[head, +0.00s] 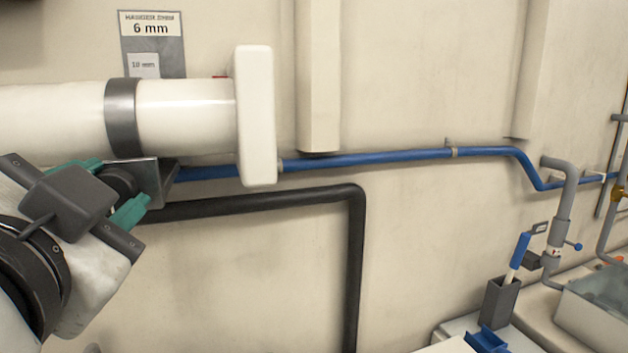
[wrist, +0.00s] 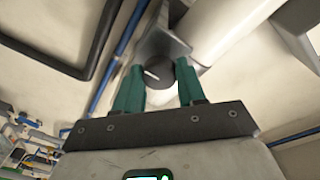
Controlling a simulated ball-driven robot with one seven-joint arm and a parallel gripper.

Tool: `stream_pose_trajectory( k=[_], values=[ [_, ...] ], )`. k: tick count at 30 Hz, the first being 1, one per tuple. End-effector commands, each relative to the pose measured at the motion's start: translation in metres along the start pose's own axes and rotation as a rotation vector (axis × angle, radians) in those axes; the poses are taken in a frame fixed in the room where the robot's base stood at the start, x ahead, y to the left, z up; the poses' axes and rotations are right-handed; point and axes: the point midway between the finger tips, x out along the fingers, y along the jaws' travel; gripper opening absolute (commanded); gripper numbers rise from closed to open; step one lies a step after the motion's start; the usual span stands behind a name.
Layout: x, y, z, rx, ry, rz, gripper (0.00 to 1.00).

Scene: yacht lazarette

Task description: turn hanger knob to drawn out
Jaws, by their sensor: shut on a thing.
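The hanger knob is a round black knob (head: 119,181) on a grey metal bracket (head: 152,178) below the white pipe, at the left of the head view. In the wrist view the knob (wrist: 158,76) shows a short white line on its face, slanting. My gripper (head: 114,187) has its two teal fingers on opposite sides of the knob and is shut on it. The wrist view also shows my gripper (wrist: 160,82) with a finger at either side of the knob. In the head view part of the knob is hidden by my gripper.
A thick white pipe (head: 185,104) with a dark strap (head: 122,118) and a square end flange (head: 257,115) runs above my gripper. A grey plate (head: 154,52) reads "6 mm" and "10 mm". A blue pipe (head: 370,158) and black pipe (head: 290,198) run close by.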

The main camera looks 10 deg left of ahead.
Motion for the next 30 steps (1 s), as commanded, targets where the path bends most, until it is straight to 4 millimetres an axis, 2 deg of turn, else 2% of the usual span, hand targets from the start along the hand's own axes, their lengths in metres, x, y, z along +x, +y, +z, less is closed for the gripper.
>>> stream_pose_trajectory(
  k=[3, 4, 11, 18, 22, 26, 30],
  values=[
    [0.001, 0.003, 0.003, -0.004, -0.006, 0.009, 0.09],
    [0.001, 0.003, 0.003, -0.004, -0.006, 0.009, 0.41],
    [0.0, 0.002, 0.002, -0.003, -0.004, 0.006, 0.63],
    [0.0, 0.001, 0.001, -0.002, -0.002, 0.003, 0.64],
    [-0.007, 0.001, 0.002, -0.002, -0.002, 0.001, 0.64],
    [-0.026, 0.001, 0.003, -0.002, -0.003, 0.0, 0.64],
    [-0.054, 0.001, 0.003, -0.001, -0.004, -0.001, 0.64]
  ],
)
